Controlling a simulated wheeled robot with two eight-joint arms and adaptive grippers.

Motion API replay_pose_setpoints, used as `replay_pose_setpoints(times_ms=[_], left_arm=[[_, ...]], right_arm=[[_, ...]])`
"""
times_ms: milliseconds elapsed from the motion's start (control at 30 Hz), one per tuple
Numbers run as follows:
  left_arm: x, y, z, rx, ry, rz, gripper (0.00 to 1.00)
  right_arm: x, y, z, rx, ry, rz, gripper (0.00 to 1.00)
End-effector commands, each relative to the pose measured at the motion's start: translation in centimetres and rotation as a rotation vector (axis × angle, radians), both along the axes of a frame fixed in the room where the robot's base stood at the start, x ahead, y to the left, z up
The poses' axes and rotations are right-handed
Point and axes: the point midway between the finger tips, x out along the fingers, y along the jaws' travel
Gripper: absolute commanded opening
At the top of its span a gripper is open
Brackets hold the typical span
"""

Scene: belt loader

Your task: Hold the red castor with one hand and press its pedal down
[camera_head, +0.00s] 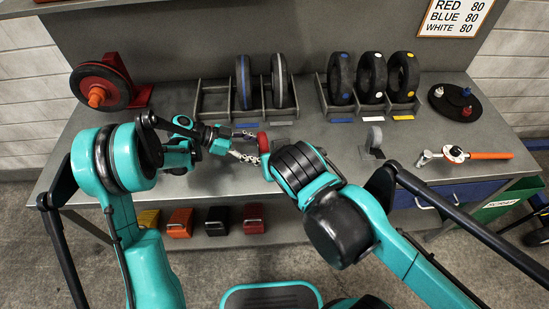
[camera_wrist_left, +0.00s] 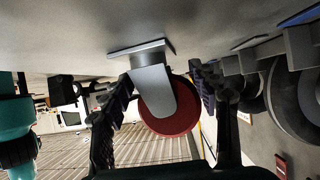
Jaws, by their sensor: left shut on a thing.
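The red castor (camera_head: 263,142) is near the middle of the grey table. In the left wrist view its red wheel (camera_wrist_left: 172,120) sits in a grey fork (camera_wrist_left: 154,88) under a flat mounting plate (camera_wrist_left: 140,48). My left gripper (camera_head: 246,146) reaches in from the left and is shut on the castor; its ribbed fingers (camera_wrist_left: 162,95) are on either side of it. I cannot make out the pedal. My right arm (camera_head: 300,168) ends close to the castor. Its gripper is hidden in the head view, and its jaw state is unclear among dark parts in the left wrist view.
Racks with blue and grey wheels (camera_head: 243,82) and black wheels (camera_head: 372,77) stand behind. A red-hubbed wheel (camera_head: 98,88) is at the left. A grey castor (camera_head: 374,138), an orange-handled tool (camera_head: 470,155) and a round black base (camera_head: 455,102) lie to the right. Bins sit below the front edge.

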Motion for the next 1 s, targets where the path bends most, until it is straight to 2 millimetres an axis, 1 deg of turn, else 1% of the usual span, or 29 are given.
replay_pose_setpoints(times_ms=[300, 333, 367, 400, 767, 867, 1000], left_arm=[[0.0, 0.0, 0.0, -0.001, 0.000, 0.000, 0.44], [0.0, 0.0, 0.0, -0.001, 0.000, 0.000, 0.66], [0.0, 0.0, 0.0, -0.001, 0.000, 0.000, 0.74], [0.0, 0.0, 0.0, -0.001, 0.000, 0.000, 0.84], [0.0, 0.2, 0.1, -0.001, 0.000, 0.001, 0.85], [0.1, 1.0, 0.5, 0.000, 0.000, 0.004, 0.85], [0.1, 3.4, 1.8, 0.000, 0.000, 0.004, 0.85]], right_arm=[[0.0, 0.0, 0.0, 0.000, 0.000, 0.000, 0.00], [0.0, 0.0, 0.0, 0.000, 0.000, 0.000, 0.00], [0.0, 0.0, 0.0, 0.000, 0.000, 0.000, 0.00], [0.0, 0.0, 0.0, 0.000, 0.000, 0.000, 0.00], [0.0, 0.0, 0.0, 0.000, 0.000, 0.000, 0.00], [0.0, 0.0, 0.0, 0.000, 0.000, 0.000, 0.00], [0.0, 0.0, 0.0, 0.000, 0.000, 0.000, 0.00]])
